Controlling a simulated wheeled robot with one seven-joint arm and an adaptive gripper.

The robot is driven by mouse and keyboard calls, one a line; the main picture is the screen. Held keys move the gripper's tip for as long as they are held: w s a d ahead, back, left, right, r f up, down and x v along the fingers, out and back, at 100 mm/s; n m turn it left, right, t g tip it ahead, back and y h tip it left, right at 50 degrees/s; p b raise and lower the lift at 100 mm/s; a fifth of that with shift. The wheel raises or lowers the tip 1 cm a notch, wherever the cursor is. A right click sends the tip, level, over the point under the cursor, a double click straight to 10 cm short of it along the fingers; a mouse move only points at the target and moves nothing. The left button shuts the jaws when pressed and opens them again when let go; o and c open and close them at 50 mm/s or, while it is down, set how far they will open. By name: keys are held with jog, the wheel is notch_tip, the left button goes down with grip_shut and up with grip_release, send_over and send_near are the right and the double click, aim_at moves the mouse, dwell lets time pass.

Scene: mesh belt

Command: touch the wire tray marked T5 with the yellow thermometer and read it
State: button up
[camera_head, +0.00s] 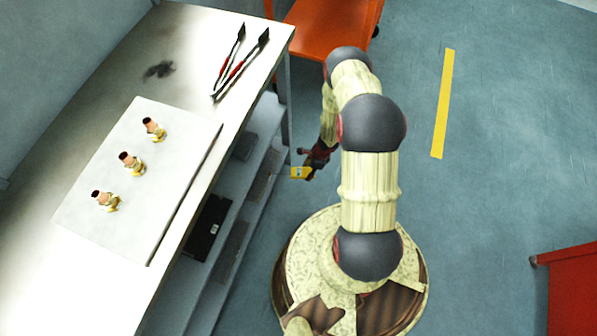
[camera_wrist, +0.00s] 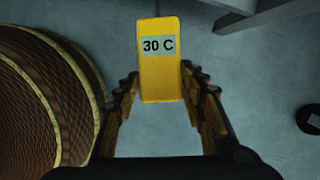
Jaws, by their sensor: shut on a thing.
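The yellow thermometer (camera_head: 300,173) is in my gripper (camera_head: 311,163), beside the open right side of the bench and lower than its top. In the wrist view the thermometer (camera_wrist: 160,80) sits between the two fingers of my gripper (camera_wrist: 160,92), and its grey display reads "30 C". No tray shows in front of its tip there, only floor. Dark and grey flat pieces lie on the bench's lower shelf, including a black one (camera_head: 207,228) and a grey mesh-like one (camera_head: 233,250). No T5 mark is readable in either view.
The bench top (camera_head: 185,60) carries a pale board (camera_head: 140,190) with three small figures, and red-and-black tongs (camera_head: 240,66). An orange cart (camera_head: 333,25) stands behind, a red cabinet (camera_head: 575,285) at lower right. Floor with a yellow stripe (camera_head: 442,105) is clear.

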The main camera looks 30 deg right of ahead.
jog(key=shift+r, duration=0.1)
jog(key=shift+w+a+p+v, duration=0.1)
jog(key=shift+a+p+v, duration=0.1)
jog(key=shift+p+v, duration=0.6)
jog(key=shift+w+a+p+v, duration=0.15)
jog(key=shift+p+v, duration=0.4)
jog(key=shift+v, duration=0.55)
jog(key=shift+w+a+p+v, duration=0.1)
jog(key=shift+a+p+v, duration=0.1)
jog(key=shift+p+v, duration=0.6)
jog(key=shift+d+r, duration=0.1)
jog(key=shift+r, duration=0.2)
